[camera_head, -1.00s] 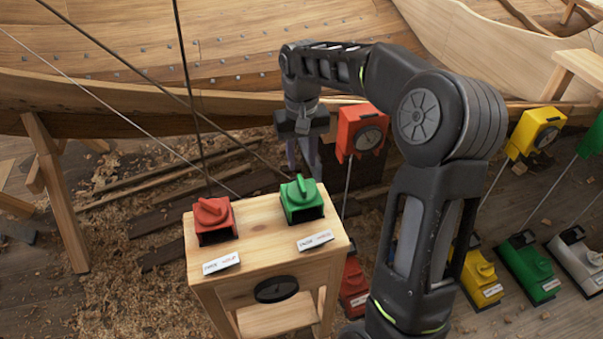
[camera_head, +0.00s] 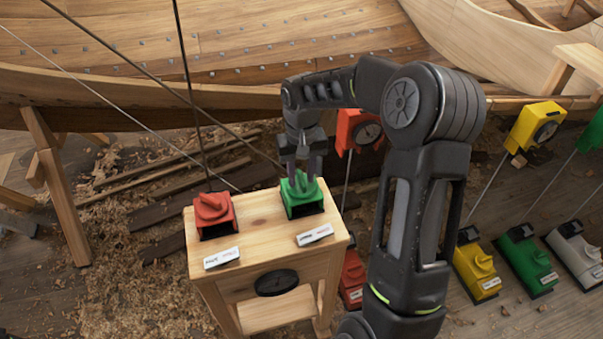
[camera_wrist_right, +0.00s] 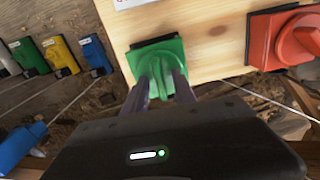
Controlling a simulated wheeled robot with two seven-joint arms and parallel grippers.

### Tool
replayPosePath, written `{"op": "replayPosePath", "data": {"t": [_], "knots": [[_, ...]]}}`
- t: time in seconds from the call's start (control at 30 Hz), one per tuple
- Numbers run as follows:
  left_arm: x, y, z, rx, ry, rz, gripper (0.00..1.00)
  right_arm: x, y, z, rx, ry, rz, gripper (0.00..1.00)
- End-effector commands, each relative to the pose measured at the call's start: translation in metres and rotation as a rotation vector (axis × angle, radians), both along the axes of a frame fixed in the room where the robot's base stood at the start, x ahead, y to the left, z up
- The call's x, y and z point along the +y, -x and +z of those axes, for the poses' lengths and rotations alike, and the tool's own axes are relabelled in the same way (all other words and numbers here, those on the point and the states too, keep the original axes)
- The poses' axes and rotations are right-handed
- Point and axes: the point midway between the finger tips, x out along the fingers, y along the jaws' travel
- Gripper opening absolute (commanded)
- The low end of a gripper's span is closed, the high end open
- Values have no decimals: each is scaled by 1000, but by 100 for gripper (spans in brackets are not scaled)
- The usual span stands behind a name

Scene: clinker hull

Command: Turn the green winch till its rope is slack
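The green winch (camera_head: 301,203) sits on the right side of the wooden stand's top, with a raised green handle. It also shows in the wrist view (camera_wrist_right: 150,56). A dark rope (camera_head: 200,112) runs straight from near it to the upper left. My right gripper (camera_head: 303,178) points down over the winch. In the wrist view its two fingers (camera_wrist_right: 165,86) stand apart, one on each side of the green handle; I cannot tell whether they touch it. My left gripper is not in view.
A red winch (camera_head: 214,214) stands left of the green one on the stand (camera_head: 262,240), with its own rope. White labels lie in front of both. A dark round dial (camera_head: 276,282) is on the stand's front. Coloured winches stand on the floor at right; the hull (camera_head: 200,40) is behind.

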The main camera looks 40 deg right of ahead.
Motion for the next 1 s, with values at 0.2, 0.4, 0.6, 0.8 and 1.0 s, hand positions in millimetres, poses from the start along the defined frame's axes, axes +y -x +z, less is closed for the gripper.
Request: {"op": "replayPosePath", "data": {"t": [0.2,0.4,0.6,0.8,1.0], "knots": [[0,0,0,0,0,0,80,0,0,0,0,0,0,28],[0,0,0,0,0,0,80,0,0,0,0,0,0,11],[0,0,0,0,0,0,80,0,0,0,0,0,0,0],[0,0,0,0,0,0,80,0,0,1,0,0,0,0],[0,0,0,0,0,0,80,0,0,1,0,0,1,0]]}}
